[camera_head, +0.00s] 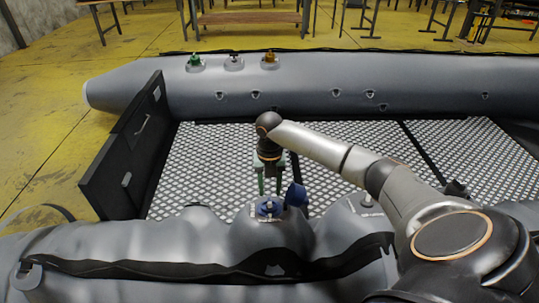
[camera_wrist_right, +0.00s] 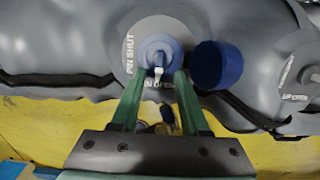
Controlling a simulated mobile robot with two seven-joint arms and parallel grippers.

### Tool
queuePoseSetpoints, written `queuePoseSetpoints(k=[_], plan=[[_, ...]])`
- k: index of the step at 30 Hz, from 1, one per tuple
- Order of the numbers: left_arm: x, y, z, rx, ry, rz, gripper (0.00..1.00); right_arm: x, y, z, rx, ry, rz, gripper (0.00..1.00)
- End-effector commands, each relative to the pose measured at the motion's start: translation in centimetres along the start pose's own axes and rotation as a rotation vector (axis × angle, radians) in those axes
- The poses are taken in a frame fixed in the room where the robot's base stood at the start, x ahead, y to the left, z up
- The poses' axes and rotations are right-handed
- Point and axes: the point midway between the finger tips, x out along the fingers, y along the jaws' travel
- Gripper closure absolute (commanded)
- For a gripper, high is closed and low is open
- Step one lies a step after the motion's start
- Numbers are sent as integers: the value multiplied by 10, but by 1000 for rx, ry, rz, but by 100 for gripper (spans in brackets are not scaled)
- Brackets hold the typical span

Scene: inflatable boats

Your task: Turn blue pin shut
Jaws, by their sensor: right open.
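The blue valve with its pin (camera_wrist_right: 158,52) sits in a round grey patch (camera_wrist_right: 180,32) on the near boat tube. It also shows in the head view (camera_head: 268,208). The patch carries the words "PIN SHUT" at its left and partly hidden lettering below. A blue cap (camera_wrist_right: 217,65) hangs open to the right of the valve. My right gripper (camera_head: 270,191) is open, its green fingers pointing down over the valve. In the right wrist view the fingertips (camera_wrist_right: 161,75) lie on either side of the pale pin tip; I cannot tell whether they touch it. My left gripper is out of view.
Another patch (camera_head: 367,201) lies to the right on the near tube. A black transom board (camera_head: 125,150) stands at the left. The checkered floor (camera_head: 215,160) is clear.

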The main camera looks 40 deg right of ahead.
Motion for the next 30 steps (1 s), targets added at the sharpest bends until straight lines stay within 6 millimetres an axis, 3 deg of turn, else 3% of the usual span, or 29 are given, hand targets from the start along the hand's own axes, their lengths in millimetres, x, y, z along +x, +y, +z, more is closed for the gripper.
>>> queuePoseSetpoints(k=[1,7,19,30], plan=[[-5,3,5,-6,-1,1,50,14,0,0,0,0,0,55],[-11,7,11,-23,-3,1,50,37,1,0,-1,-1,1,55],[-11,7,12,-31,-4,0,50,43,0,0,0,-1,1,55],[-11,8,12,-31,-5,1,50,42,0,0,0,-2,1,96]])
